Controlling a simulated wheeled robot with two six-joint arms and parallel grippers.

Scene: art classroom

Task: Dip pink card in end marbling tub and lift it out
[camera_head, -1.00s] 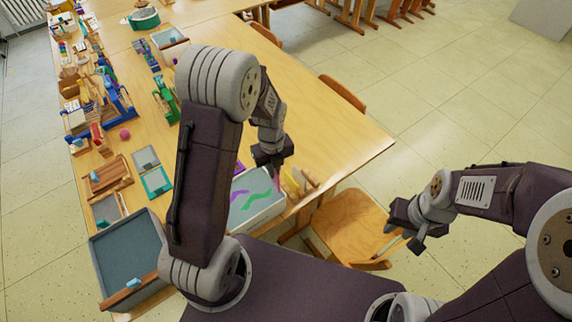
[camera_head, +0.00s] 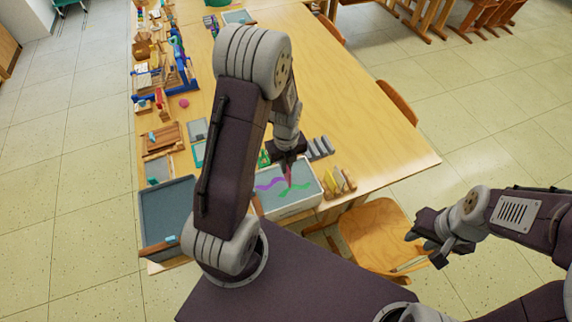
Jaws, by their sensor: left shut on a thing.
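The marbling tub (camera_head: 294,211) is a white-walled tray with grey liquid and purple and green swirls, at the table's near edge. My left gripper (camera_head: 289,164) is above the tub, shut on the pink card (camera_head: 289,178). The card shows as a narrow, upright pink strip below the fingers. Its lower end overlaps the liquid in the picture; I cannot tell whether it touches. My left arm hides the tub's left end. My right gripper (camera_head: 427,246) is open and empty, beside the wooden chair, away from the tub.
A larger grey tub (camera_head: 166,209) stands left of my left arm. Wooden pieces (camera_head: 341,184) and grey blocks (camera_head: 318,148) lie close to the marbling tub's right side. A wooden chair (camera_head: 371,232) stands at the table's near edge. The table's right part (camera_head: 370,140) is clear.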

